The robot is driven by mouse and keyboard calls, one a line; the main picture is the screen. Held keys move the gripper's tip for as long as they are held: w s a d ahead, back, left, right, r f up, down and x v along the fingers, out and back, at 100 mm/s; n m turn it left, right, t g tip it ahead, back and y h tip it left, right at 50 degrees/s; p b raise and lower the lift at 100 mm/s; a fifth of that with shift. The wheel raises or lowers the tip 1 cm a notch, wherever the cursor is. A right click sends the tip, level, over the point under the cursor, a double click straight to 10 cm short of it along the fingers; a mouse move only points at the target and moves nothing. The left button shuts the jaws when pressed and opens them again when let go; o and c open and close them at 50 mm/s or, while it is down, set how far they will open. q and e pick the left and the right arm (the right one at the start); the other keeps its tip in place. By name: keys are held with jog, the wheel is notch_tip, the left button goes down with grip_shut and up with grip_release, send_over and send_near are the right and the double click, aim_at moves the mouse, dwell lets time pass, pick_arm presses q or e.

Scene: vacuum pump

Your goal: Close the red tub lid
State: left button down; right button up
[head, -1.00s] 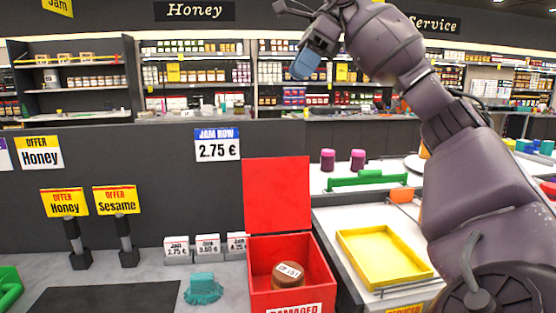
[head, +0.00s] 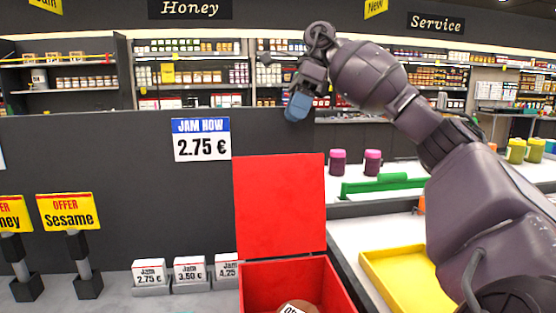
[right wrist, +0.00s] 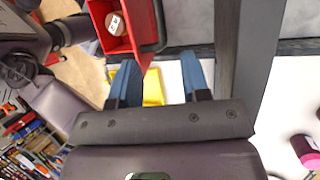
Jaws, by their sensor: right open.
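The red tub (head: 291,270) stands on the counter, low in the middle of the head view. Its red lid (head: 279,205) stands upright, open, at the tub's back edge. A brown round jar (head: 296,306) with a white label lies inside. My right gripper (head: 298,106) is in the air above and behind the lid, apart from it, with blue fingers. In the right wrist view its fingers (right wrist: 158,82) are spread and empty, and the tub (right wrist: 128,42) shows at the upper left with the jar inside. My left gripper is out of view.
A yellow tray (head: 405,280) lies right of the tub, with a green bar (head: 385,186) and two pink-lidded jars behind. Small price signs (head: 190,270) stand left of the lid. A dark partition with a price sign (head: 201,140) rises behind.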

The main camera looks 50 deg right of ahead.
aim_at(280, 157)
jog(key=shift+x, duration=5.4)
grip_shut()
